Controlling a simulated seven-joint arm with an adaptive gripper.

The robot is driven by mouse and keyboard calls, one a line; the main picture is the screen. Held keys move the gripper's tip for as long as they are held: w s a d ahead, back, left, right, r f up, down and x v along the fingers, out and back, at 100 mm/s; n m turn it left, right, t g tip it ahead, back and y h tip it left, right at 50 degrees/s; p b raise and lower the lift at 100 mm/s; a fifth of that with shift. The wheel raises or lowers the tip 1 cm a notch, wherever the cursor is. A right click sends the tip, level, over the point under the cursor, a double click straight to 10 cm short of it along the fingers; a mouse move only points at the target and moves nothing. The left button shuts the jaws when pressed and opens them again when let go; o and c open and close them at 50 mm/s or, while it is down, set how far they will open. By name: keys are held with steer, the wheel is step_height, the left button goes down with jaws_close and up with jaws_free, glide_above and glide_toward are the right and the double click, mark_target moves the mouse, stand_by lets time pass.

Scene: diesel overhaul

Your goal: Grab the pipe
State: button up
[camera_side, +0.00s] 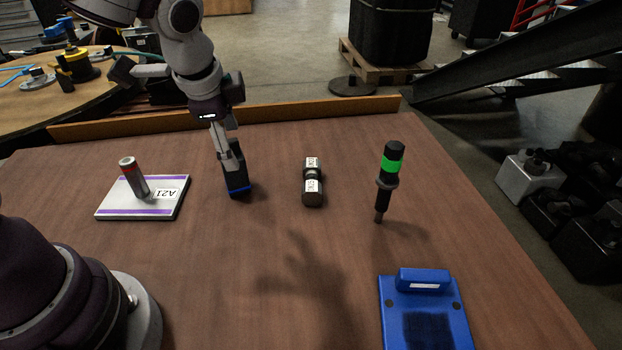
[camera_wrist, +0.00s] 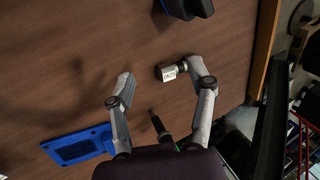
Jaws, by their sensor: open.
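Several pipe-like pieces stand or lie on the brown table, and I cannot tell for certain which is the pipe. A short dark metal piece with white labels (camera_side: 312,186) lies at the middle. In the wrist view this labelled piece (camera_wrist: 172,73) shows beside the right finger. A grey cylinder with a red band (camera_side: 134,178) stands tilted on a white plate marked A21 (camera_side: 112,209). A black rod with a green band (camera_side: 388,175) is at the right. My gripper (camera_side: 223,160) is open and empty, left of the labelled piece. Its fingers (camera_wrist: 162,84) are wide apart in the wrist view.
A black block with a blue base (camera_side: 237,172) stands close by my gripper. A blue tray (camera_side: 455,335) lies at the front right. A wooden ledge (camera_side: 300,112) runs along the back edge. The front middle of the table is clear.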

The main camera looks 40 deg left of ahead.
steer(key=w+d+f+m+t+y, duration=0.2)
steer(key=w+d+f+m+y, duration=0.25)
steer(key=f+m, duration=0.45)
steer(key=m+t, duration=0.5)
steer(key=m, duration=0.5)
glide_toward(312, 183)
steer(key=shift+w+f+y, duration=0.45)
steer(key=shift+w+f, duration=0.05)
steer(key=shift+f, duration=0.15)
steer(key=shift+m, duration=0.3)
steer(key=x, duration=1)
steer(key=shift+w+a+r, duration=0.1)
steer(key=shift+a+r, duration=0.05)
steer(key=shift+a, duration=0.05)
steer(key=shift+c, duration=0.3)
jaws_close()
